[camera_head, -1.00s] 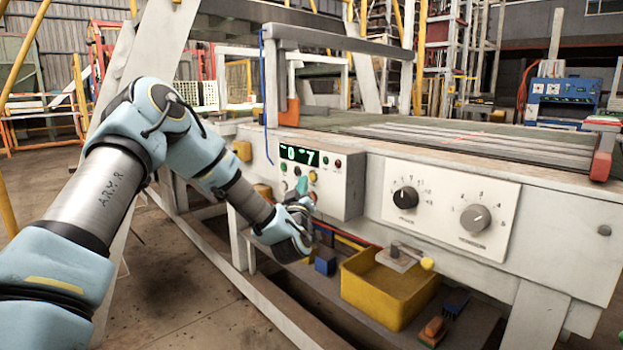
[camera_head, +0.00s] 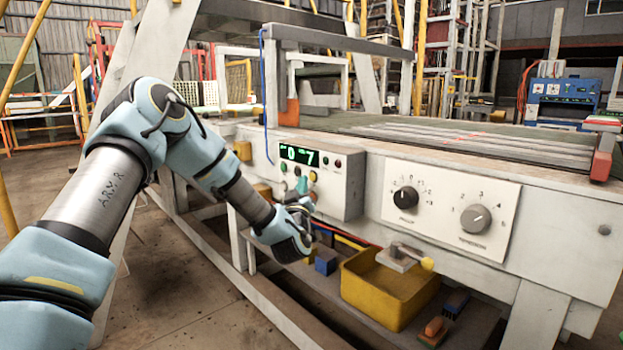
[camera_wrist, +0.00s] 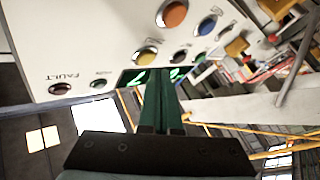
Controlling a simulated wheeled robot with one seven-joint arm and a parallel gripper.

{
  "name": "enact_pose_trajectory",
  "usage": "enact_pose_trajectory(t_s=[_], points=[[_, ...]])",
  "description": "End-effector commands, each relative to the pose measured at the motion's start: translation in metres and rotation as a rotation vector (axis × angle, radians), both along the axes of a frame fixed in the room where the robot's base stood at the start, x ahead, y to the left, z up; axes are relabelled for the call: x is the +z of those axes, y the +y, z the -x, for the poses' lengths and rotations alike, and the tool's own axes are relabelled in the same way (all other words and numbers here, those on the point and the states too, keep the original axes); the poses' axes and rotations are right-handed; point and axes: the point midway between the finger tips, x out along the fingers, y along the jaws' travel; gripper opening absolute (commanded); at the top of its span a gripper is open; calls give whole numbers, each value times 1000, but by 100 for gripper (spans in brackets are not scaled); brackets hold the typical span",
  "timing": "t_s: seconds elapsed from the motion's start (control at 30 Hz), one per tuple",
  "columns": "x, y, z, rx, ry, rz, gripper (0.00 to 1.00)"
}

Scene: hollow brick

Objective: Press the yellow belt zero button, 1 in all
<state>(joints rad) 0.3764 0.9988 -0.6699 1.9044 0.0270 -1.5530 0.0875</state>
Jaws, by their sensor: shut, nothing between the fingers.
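A yellow button (camera_head: 312,176) is on the front of the white control box, below and right of the green digital display (camera_head: 299,156). My gripper (camera_head: 302,185) is just below and left of it in the head view, pointing up at the panel. In the wrist view the panel appears upside down. There the green fingers (camera_wrist: 161,74) are together and empty, with their tips over the display (camera_wrist: 135,78), close to the yellow button (camera_wrist: 146,55). I cannot tell whether the tips touch the panel. No label on the yellow button is readable.
A plate with two dials (camera_head: 450,207) is at the right. A yellow bin (camera_head: 388,288) stands below. A blue cable (camera_head: 265,95) hangs left of the display.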

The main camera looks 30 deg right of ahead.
Motion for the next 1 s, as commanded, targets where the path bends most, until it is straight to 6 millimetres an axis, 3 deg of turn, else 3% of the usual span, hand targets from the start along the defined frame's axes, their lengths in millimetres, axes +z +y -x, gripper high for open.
enact_pose_trajectory(t_s=[1.0], points=[[0,-8,-2,0,0,0,0]])
